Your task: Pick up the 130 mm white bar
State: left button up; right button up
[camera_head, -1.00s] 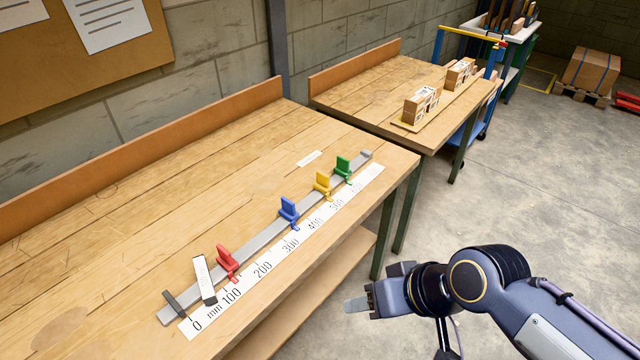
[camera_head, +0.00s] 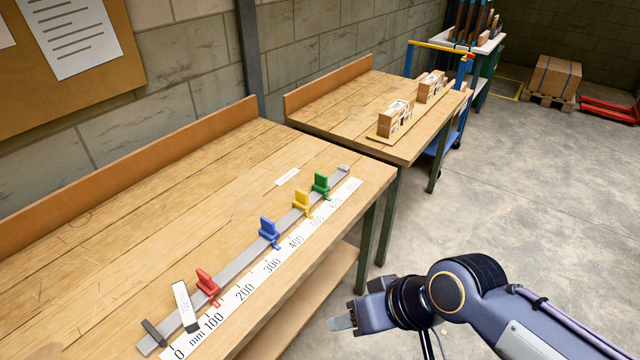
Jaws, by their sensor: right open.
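A white bar with dark ends and small print (camera_head: 185,304) lies across the grey rail near the zero end of the scale, between the dark end stop (camera_head: 153,332) and the red slider (camera_head: 207,286). Its print is too small to read surely. My right gripper (camera_head: 342,323) is open and empty, off the bench's front edge over the floor, well to the right of the bar. My left gripper is not in view.
The grey rail (camera_head: 235,267) also carries blue (camera_head: 268,231), yellow (camera_head: 302,202) and green (camera_head: 320,184) sliders. A white millimetre scale (camera_head: 225,304) lies along its front. A small white label (camera_head: 287,177) lies behind. A second bench (camera_head: 345,112) stands farther back.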

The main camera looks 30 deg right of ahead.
aim_at(188, 315)
jog(key=i+l+u, duration=0.15)
jog(key=u, duration=0.3)
jog(key=i+l+u, duration=0.1)
jog(key=l+u, duration=0.25)
jog(key=u, duration=0.15)
jog(key=i+l+u, duration=0.1)
jog(key=l+u, duration=0.2)
jog(key=u, duration=0.15)
